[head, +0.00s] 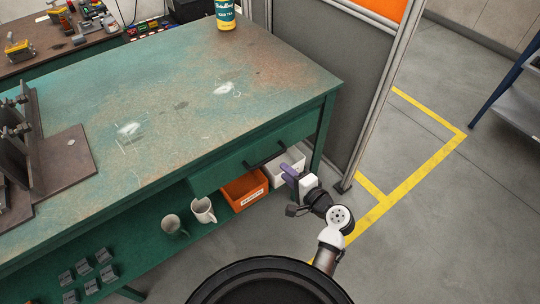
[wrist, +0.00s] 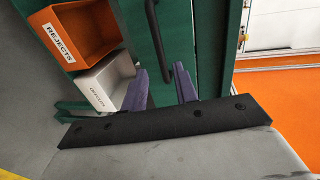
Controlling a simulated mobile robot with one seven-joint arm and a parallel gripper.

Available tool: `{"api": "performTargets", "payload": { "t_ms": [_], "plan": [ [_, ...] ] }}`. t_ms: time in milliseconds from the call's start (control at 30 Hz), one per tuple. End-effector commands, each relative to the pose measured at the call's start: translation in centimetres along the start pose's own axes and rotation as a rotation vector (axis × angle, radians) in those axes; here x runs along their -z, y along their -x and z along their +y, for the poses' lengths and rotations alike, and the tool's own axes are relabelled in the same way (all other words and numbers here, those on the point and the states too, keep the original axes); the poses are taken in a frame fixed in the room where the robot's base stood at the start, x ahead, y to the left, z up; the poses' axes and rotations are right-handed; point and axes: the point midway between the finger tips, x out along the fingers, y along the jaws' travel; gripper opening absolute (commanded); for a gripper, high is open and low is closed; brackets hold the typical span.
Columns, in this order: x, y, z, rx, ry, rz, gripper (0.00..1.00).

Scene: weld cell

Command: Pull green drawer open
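The green drawer (head: 230,172) is under the right part of the green workbench top and looks shut. Its black bar handle (head: 266,155) runs along its front. In the wrist view the handle (wrist: 155,35) stands upright in the picture against the green drawer front. My gripper (head: 289,174) has purple fingers and is just in front of and below the right end of the handle. In the wrist view its fingers (wrist: 161,76) are apart with nothing clearly held between them. The handle's lower end reaches toward the gap. I cannot tell whether they touch.
Below the drawer, a shelf holds an orange REJECTS bin (head: 245,190), a white bin (head: 290,161) and two mugs (head: 203,211). A grey partition (head: 335,80) stands right of the bench (head: 170,95). Open floor (head: 440,220) lies to the right.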

Motion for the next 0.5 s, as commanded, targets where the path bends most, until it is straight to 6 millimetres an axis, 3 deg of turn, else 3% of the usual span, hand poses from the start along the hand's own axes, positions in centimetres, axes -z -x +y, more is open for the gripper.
{"api": "performTargets", "payload": {
  "t_ms": [200,500],
  "plan": [
    [-0.1,-4.9,-0.3,0.002,0.001,-0.003,0.29],
    [0.0,-8.7,-0.2,0.001,0.002,-0.001,0.29]
  ]
}}
